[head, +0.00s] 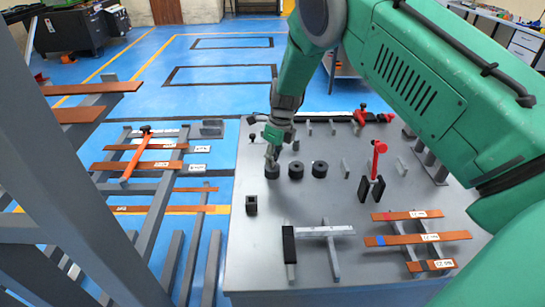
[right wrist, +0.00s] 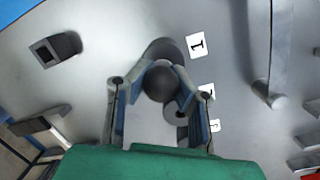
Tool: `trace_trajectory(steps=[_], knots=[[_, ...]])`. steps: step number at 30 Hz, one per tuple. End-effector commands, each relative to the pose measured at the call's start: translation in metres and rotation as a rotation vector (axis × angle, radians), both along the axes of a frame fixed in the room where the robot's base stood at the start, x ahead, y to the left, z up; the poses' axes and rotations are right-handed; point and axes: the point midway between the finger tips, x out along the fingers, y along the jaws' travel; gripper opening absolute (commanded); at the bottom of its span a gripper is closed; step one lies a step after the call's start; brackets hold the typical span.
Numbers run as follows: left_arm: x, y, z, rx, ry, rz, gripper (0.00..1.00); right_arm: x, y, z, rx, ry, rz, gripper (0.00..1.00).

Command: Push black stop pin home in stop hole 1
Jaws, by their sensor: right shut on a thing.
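My right gripper (head: 271,154) reaches down to the table at the leftmost of three black round pieces (head: 272,171). In the right wrist view its fingers (right wrist: 160,72) are closed around the black stop pin (right wrist: 160,84), whose rounded dark end faces the camera. A dark round shape (right wrist: 162,48) lies just beyond the fingertips, beside the label 1 (right wrist: 196,45). Stop hole 1 itself is hidden, and I cannot tell how deep the pin sits. My left gripper is not in view.
Two more black round pieces (head: 296,169) (head: 320,169) stand right of the gripper. A hollow square block (head: 251,204) is nearer the front. A red-handled tool (head: 378,160) stands to the right. Copper bars (head: 415,239) lie at the front right.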

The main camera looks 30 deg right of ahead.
Motion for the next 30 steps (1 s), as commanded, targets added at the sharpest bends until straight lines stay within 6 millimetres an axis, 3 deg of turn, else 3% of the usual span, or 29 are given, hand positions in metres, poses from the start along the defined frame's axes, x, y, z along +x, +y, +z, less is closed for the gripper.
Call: trace_trajectory(steps=[23, 24, 25, 30], knots=[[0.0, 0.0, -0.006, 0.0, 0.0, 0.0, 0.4, 0.0, 0.0, -0.014, 0.001, 0.002, 0.0, 0.0], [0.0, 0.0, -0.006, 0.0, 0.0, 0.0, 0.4, 0.0, 0.0, -0.014, 0.001, 0.002, 0.0, 0.26], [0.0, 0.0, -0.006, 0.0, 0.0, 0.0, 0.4, 0.0, 0.0, -0.014, 0.001, 0.002, 0.0, 0.36], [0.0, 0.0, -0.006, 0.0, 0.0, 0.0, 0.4, 0.0, 0.0, -0.014, 0.001, 0.002, 0.0, 0.4]])
